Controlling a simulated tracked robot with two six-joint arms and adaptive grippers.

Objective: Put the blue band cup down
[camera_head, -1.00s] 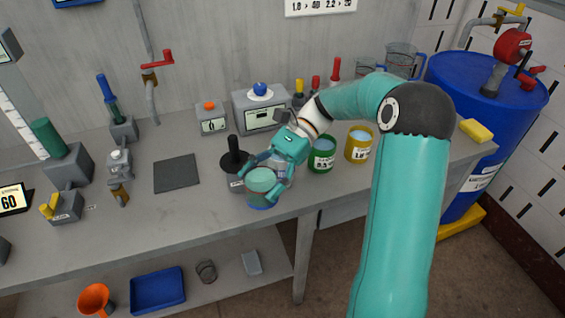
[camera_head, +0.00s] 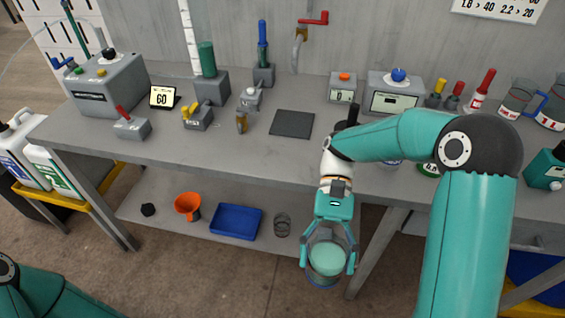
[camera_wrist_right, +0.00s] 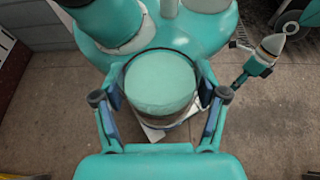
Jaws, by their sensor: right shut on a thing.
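My right gripper (camera_head: 327,266) is shut on a clear cup (camera_head: 326,250) holding teal liquid. A blue band shows low on the cup, partly hidden by the fingers. The cup is upright over the floor in front of the bench, clear of the bench top (camera_head: 200,152). In the right wrist view the cup (camera_wrist_right: 160,84) sits between the two fingers of this gripper. My left arm shows at the bottom left of the head view without its gripper. The left gripper (camera_wrist_right: 237,65) shows small at the right of the right wrist view, with its fingers apart and empty.
A dark square mat (camera_head: 292,124) lies bare on the bench. Valves and small devices stand left of it; a scale (camera_head: 394,98) stands right. The lower shelf holds an orange funnel (camera_head: 187,205), a blue tray (camera_head: 236,221) and a glass (camera_head: 282,225). The bench's front edge is close.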

